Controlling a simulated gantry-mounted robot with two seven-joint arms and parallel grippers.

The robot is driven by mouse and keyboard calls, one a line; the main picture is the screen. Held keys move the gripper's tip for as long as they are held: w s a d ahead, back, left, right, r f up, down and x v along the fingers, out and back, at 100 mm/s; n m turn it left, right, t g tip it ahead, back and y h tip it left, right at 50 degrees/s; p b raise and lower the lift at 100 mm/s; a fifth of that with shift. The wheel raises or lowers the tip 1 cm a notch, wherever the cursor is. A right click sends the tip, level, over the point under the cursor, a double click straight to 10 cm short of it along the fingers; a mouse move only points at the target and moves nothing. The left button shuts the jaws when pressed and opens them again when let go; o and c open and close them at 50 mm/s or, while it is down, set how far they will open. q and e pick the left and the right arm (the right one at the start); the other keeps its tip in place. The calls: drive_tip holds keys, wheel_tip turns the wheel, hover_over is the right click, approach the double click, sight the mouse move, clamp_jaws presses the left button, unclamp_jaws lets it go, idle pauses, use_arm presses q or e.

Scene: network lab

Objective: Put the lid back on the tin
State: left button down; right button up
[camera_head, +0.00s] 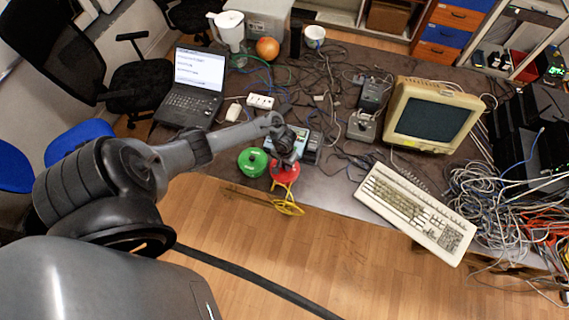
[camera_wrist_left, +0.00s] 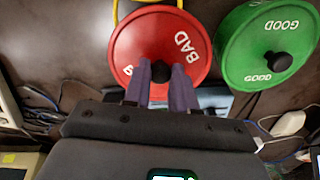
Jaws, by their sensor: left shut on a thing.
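A red lid (camera_wrist_left: 130,42) lettered "BAD" has a black knob (camera_wrist_left: 161,71) on top. It also shows as a red disc (camera_head: 286,175) near the table's front edge in the head view. My left gripper (camera_wrist_left: 162,76) is over it with its two fingers shut on the knob; it also shows in the head view (camera_head: 286,164). Whether a tin is under the red lid is hidden. A green tin (camera_wrist_left: 226,72) with a green lid (camera_wrist_left: 268,38) lettered "GOOD" stands beside it; it also shows in the head view (camera_head: 252,162). My right gripper is in neither view.
A yellow cable (camera_head: 288,208) hangs over the table's front edge beside the red lid. A laptop (camera_head: 190,95) and a white power strip (camera_head: 260,101) lie behind to the left. A keyboard (camera_head: 416,212) and an old monitor (camera_head: 435,115) stand right. Loose cables cover much of the table.

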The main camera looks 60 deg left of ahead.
use_arm(q)
drive_tip(key=c, duration=0.8)
unclamp_jaws()
drive_tip(key=shift+o, duration=0.2)
drive_tip(key=o, duration=0.4)
drive_tip(key=shift+r+p, duration=0.35)
drive_tip(key=shift+p, duration=0.05)
wheel_tip(320, 180, up, 4)
drive_tip(key=p, duration=0.5)
drive_tip(key=shift+r, duration=0.1)
drive_tip(key=shift+r+p, duration=1.1)
drive_tip(key=shift+p, duration=0.2)
